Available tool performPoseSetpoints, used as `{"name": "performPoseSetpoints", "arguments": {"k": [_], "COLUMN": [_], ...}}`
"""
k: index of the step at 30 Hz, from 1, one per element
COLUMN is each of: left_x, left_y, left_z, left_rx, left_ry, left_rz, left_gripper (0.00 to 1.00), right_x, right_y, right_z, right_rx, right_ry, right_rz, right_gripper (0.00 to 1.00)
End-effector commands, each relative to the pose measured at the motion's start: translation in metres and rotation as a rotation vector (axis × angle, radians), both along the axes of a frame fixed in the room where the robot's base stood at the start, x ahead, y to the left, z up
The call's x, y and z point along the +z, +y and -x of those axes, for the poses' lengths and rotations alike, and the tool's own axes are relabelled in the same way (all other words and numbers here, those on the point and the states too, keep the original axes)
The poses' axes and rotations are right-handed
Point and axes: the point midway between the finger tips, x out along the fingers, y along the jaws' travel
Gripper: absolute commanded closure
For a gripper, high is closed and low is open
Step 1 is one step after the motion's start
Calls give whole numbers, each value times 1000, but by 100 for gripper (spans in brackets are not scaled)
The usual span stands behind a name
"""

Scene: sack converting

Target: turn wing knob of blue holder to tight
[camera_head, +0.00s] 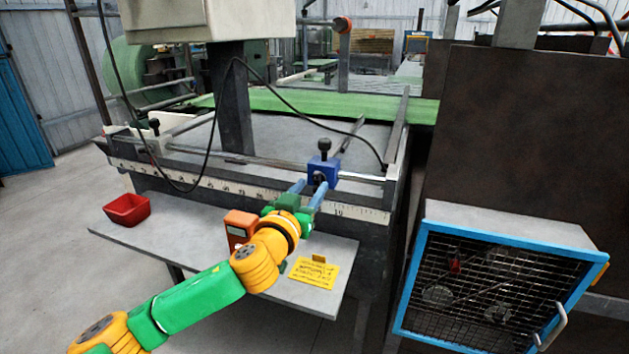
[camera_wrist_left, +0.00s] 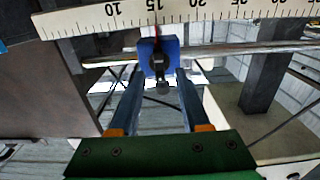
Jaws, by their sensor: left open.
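The blue holder (camera_head: 323,168) sits on the steel rail above the ruler, with a black ball-topped knob (camera_head: 324,146) upright on it. In the left wrist view the blue holder (camera_wrist_left: 147,50) is ahead of my fingers, and a dark knob (camera_wrist_left: 157,65) shows on its near face. I cannot make out the angle of its wings. My left gripper (camera_head: 311,186) is open, its two blue-grey fingers reaching up to the holder's front. In the left wrist view the fingertips (camera_wrist_left: 162,74) stand either side of the dark knob; contact is unclear. My right gripper is out of view.
A ruler (camera_head: 250,192) runs along the machine's front edge. A shelf (camera_head: 190,235) below bears a red bin (camera_head: 127,209), an orange device (camera_head: 239,226) and a yellow card (camera_head: 313,272). A blue-framed mesh cage (camera_head: 490,290) stands at right.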

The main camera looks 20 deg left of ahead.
Motion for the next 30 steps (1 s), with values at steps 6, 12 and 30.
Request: {"name": "performPoseSetpoints", "arguments": {"k": [6,12,30], "left_x": [1,-1,0], "left_y": [-1,-1,-1], "left_z": [-23,-27,-26], "left_rx": [1,0,0], "left_ry": [0,1,1], "left_rz": [-1,-1,-23], "left_gripper": [54,54,100], "right_x": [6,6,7], "right_y": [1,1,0], "right_z": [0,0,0], "right_rx": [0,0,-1], "right_ry": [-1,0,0], "right_rz": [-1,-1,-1], "right_gripper": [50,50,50]}}
